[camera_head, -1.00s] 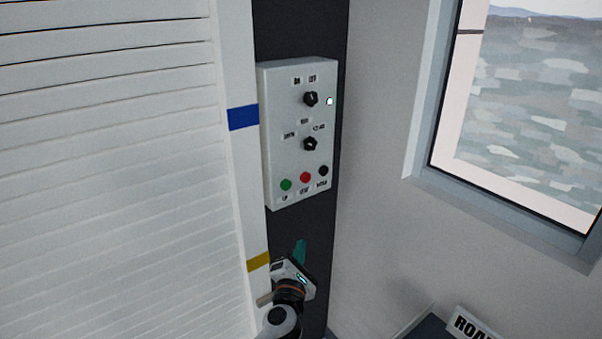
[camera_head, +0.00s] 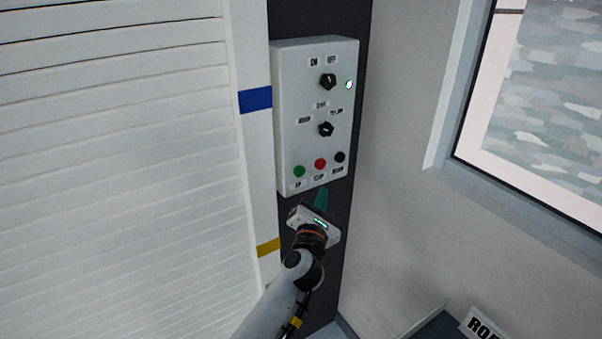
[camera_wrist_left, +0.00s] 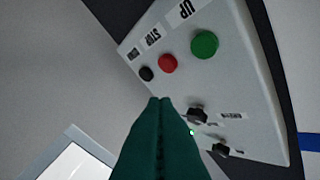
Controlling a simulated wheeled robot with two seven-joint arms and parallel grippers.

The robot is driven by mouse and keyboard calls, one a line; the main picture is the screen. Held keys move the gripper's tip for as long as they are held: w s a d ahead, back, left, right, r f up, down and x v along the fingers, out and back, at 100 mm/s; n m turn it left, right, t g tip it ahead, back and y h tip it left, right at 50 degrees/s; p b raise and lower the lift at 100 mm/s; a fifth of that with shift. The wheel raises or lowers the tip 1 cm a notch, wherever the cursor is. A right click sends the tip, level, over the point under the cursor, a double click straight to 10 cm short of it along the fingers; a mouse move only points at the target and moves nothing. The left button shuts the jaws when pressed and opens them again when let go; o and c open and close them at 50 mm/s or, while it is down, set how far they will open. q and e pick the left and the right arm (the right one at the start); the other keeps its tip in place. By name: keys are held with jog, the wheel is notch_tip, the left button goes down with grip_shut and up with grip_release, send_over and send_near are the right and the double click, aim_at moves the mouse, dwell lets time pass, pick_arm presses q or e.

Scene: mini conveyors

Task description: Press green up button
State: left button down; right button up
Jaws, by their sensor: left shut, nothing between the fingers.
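The green up button (camera_head: 299,171) is at the lower left of the light grey control box (camera_head: 285,120), with a small label under it. The green button (camera_wrist_left: 204,44) also shows in the left wrist view, beside the "UP" label, up and to the right of my fingertips. My left gripper (camera_head: 321,190) has its teal fingers shut and empty. In the head view its tips are just below the box, right of the green button. In the left wrist view the fingertips (camera_wrist_left: 161,99) appear apart from the button. My right gripper is not in view.
A red button (camera_head: 320,163) and a black button (camera_head: 340,157) sit right of the green one. Two black knobs (camera_head: 327,82) and a lit green lamp (camera_head: 349,84) are above. A white slatted shutter (camera_head: 110,150) stands left, a window right.

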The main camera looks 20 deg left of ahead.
aim_at(299, 171)
pick_arm(q)
jog(key=shift+w+a, duration=0.75)
jog(key=shift+a, duration=0.25)
jog(key=shift+w+a, duration=0.7)
jog(key=shift+a, duration=0.25)
jog(key=shift+w+a, duration=0.75)
jog(key=shift+a, duration=0.25)
jog(key=shift+w, duration=0.1)
jog(key=shift+w+a, duration=0.2)
jog(key=shift+a, duration=0.1)
